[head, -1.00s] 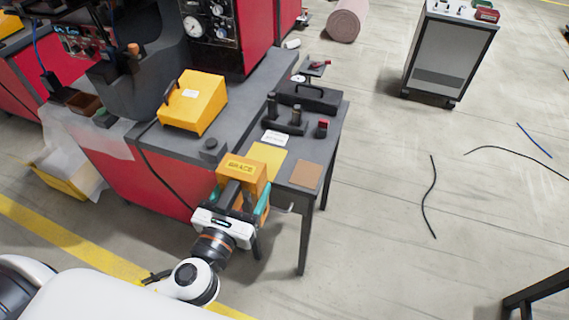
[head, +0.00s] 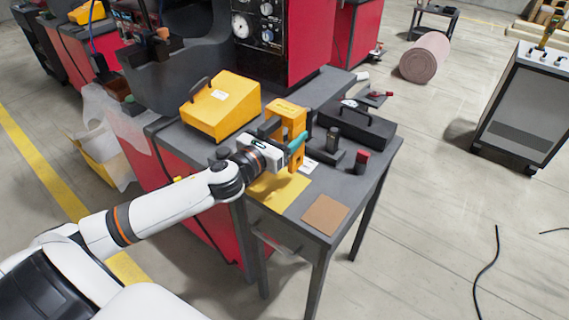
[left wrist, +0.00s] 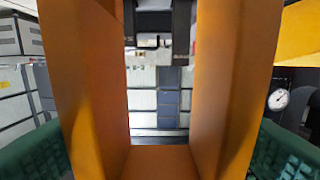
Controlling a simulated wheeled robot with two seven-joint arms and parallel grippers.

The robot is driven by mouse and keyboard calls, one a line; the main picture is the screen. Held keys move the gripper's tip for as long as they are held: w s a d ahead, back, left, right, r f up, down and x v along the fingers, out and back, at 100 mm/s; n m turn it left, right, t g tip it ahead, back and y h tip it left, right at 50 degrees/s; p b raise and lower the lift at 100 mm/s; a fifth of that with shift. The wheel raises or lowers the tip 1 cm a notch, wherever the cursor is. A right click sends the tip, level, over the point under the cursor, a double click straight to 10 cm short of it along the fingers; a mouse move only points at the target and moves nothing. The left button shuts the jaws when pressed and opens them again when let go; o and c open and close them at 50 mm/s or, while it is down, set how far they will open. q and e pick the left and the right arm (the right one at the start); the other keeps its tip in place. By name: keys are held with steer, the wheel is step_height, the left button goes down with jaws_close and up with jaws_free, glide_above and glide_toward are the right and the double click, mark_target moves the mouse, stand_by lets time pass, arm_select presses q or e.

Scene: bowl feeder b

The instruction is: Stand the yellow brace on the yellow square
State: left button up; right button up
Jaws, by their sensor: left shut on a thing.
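The yellow-orange brace (head: 291,112) is in my left gripper (head: 283,145), whose teal fingers are shut on it. The brace looks roughly upright, above or at the back of the yellow square (head: 276,192) on the grey side table. I cannot tell whether its lower end touches the table. My gripper and wrist hide part of the brace and the square's back edge. In the left wrist view the brace's orange walls (left wrist: 235,80) fill the middle, with the green finger pads at both lower corners. My right gripper is not in view.
A brown square (head: 325,214) lies right of the yellow one, near the table's front edge. Behind are a dark toolbox (head: 362,125), a dark block with posts (head: 333,150) and a small red-topped item (head: 361,161). A yellow sloped box (head: 221,105) stands at left.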

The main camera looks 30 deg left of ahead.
arm_select(q)
steer(key=shift+f+b, duration=0.55)
steer(key=shift+f, duration=2.3)
steer(key=shift+f, duration=0.15)
steer(key=o, duration=1.3)
